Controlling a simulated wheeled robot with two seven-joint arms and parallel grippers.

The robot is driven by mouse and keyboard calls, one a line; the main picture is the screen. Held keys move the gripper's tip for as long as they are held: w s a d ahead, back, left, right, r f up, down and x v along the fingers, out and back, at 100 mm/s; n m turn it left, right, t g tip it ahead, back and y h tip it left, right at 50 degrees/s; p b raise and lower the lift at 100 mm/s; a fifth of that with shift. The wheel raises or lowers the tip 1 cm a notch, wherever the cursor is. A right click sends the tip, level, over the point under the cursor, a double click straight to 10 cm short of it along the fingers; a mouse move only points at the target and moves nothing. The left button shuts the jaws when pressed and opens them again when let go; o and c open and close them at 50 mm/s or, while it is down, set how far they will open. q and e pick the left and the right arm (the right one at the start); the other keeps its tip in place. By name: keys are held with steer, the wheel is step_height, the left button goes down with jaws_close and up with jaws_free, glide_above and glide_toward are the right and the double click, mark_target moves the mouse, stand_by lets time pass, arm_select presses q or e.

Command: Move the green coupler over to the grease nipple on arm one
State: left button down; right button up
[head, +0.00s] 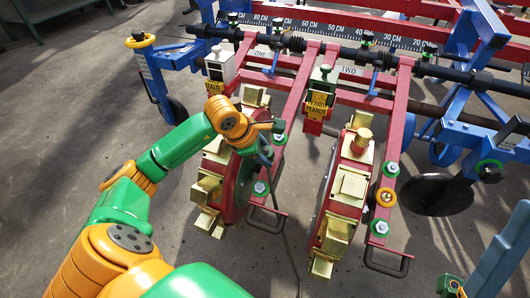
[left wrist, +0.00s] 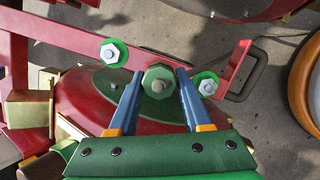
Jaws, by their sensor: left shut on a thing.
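My left gripper (head: 268,150) reaches over arm one, the red arm (head: 292,98) below the ONE label. In the left wrist view its two blue fingers (left wrist: 159,75) are shut on a green hexagonal piece, the green coupler (left wrist: 153,73), with a round grey centre. The coupler is over the red and dark green disc (left wrist: 80,95). Green-ringed nuts sit on either side, one at upper left (left wrist: 112,52) and one at right (left wrist: 207,84). I cannot tell for sure which part is the grease nipple.
Gold-blocked wheels (head: 345,190) hang beside the arms. Two small hoppers (head: 321,85) stand behind. Open floor (head: 50,110) lies to the left.

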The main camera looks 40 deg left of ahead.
arm_select(q)
steer(key=shift+a+b+x, duration=0.15)
steer(key=shift+b+x, duration=0.45)
steer(key=shift+x, duration=0.1)
steer(key=shift+a+b+x, duration=0.1)
steer(key=shift+b+x, duration=0.45)
steer(key=shift+x, duration=0.1)
steer(key=shift+s, duration=0.15)
steer(key=shift+c, duration=1.3)
jaws_free()
